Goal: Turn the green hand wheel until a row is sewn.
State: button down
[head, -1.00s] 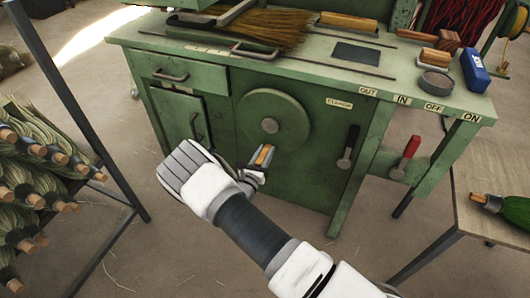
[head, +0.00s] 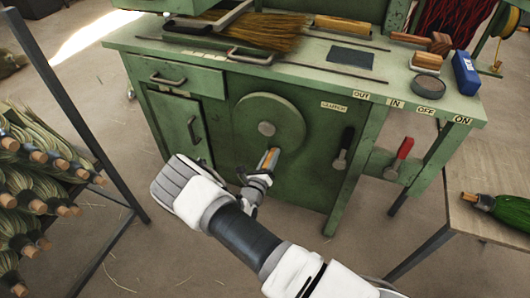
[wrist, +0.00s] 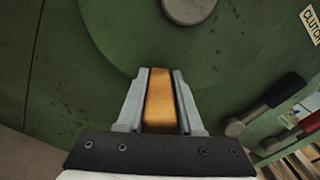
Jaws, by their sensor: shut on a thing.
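The green hand wheel (head: 270,107) is a round disc with a grey hub on the front of the green machine. It also shows in the wrist view (wrist: 110,35), filling the upper part with its hub at the top. A wooden handle (head: 271,156) sits at the wheel's lower edge. My gripper (head: 265,172) is shut on this handle. In the wrist view the handle (wrist: 160,103) lies between the two grey fingers. The handle's join to the wheel is hard to see.
A black-handled clutch lever (head: 343,148) and a red-handled lever (head: 398,158) stand right of the wheel. A broom (head: 265,30) lies on the machine's top. A rack of broom bundles (head: 35,180) stands at left, and a table (head: 490,180) at right.

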jog(key=d+n+p, duration=0.1)
jog(key=s+d+r+n+p, duration=0.1)
jog(key=shift+d+r+n, duration=0.15)
jog(key=shift+d+n, duration=0.05)
jog(key=shift+n, duration=0.2)
jog(key=d+r+n+p, duration=0.2)
jog(key=n, duration=0.1)
jog(key=shift+s+n, duration=0.3)
jog(key=r+n+p, duration=0.1)
jog(key=d+r+n+p, duration=0.1)
jog(key=n+p, duration=0.1)
jog(key=shift+s+d+r, duration=0.1)
jog(key=shift+s+r, duration=0.05)
jog(key=shift+s, duration=0.05)
jog(key=shift+s+d+r+n+p, duration=0.15)
jog(key=shift+r+n+p, duration=0.35)
jog(key=shift+n, duration=0.4)
jog(key=shift+w+d+r+n+p, duration=0.15)
jog(key=shift+r+n+p, duration=0.35)
jog(key=shift+n, duration=0.4)
jog(key=shift+s+r, duration=0.1)
jog(key=c, duration=0.6)
grip_release()
jog(key=shift+o, duration=0.2)
jog(key=shift+a, duration=0.15)
